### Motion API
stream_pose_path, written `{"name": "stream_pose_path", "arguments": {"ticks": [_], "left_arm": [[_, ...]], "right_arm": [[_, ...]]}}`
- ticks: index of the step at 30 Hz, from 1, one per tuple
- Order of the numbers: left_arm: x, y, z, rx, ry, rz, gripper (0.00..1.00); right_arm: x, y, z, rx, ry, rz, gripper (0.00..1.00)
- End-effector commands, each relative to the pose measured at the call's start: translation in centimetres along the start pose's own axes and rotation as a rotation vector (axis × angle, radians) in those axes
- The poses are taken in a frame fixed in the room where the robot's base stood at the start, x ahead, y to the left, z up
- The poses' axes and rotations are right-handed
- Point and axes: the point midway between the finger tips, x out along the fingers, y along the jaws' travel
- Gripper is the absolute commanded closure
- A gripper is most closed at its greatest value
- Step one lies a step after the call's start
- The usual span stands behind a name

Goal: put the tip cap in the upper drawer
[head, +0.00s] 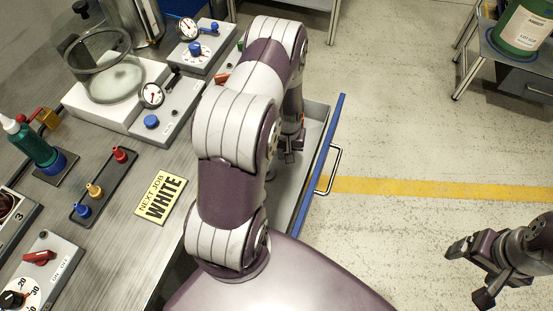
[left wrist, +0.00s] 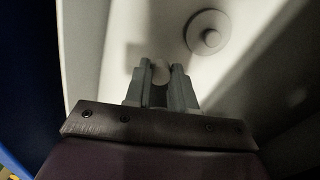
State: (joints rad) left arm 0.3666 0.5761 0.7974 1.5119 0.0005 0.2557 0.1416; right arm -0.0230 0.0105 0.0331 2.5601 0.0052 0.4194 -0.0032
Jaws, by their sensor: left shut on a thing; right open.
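My left gripper (head: 290,148) is down inside an open drawer (head: 345,105) with a blue front, partly hidden by my arm in the head view. In the left wrist view its fingers (left wrist: 161,75) are shut on a small pale rounded thing (left wrist: 161,70), likely the tip cap, mostly hidden between them. The pale drawer interior (left wrist: 140,25) lies around and below it. A pale round disc with a knob (left wrist: 207,35) lies in the drawer just beyond the fingertips. My right gripper (head: 472,272) is open and empty over the floor at the right.
A green bottle (head: 34,142) and gauge boxes (head: 170,108) are also there. The drawer's handle (head: 333,170) juts out over open floor.

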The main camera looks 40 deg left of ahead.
Motion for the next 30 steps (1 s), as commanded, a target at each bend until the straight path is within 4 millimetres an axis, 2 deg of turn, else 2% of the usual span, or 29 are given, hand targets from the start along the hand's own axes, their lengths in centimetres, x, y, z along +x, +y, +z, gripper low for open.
{"name": "stream_pose_path", "arguments": {"ticks": [3, 6, 17, 18, 19, 20, 27, 30], "left_arm": [[2.6, 0.0, 0.2, 0.001, -0.005, -0.001, 1.00], [3.6, 0.0, 0.1, 0.001, -0.002, 0.000, 1.00], [4.1, 0.0, 0.1, 0.002, -0.002, 0.000, 1.00], [3.9, 0.0, 0.1, 0.002, -0.001, 0.000, 0.63], [3.9, 0.0, 0.1, 0.002, -0.001, 0.000, 0.53], [3.9, 0.0, 0.1, 0.002, -0.001, 0.000, 0.50], [3.9, 0.0, 0.1, 0.002, -0.001, 0.000, 0.50], [3.1, 0.0, 0.0, 0.002, 0.000, 0.000, 0.50]], "right_arm": [[0.4, 0.0, 0.0, 0.000, 0.000, 0.000, 0.20], [0.4, 0.0, 0.1, 0.000, 0.000, 0.000, 0.20], [0.8, 0.0, 0.1, 0.000, 0.000, 0.000, 0.20], [0.6, 0.0, 0.1, 0.000, 0.000, 0.000, 0.20], [0.6, 0.0, 0.1, 0.000, 0.000, 0.000, 0.20], [0.6, 0.0, 0.1, 0.000, 0.000, 0.000, 0.20], [0.6, 0.0, 0.1, 0.000, 0.000, 0.000, 0.20], [0.2, 0.0, 0.0, 0.000, 0.000, 0.000, 0.20]]}}
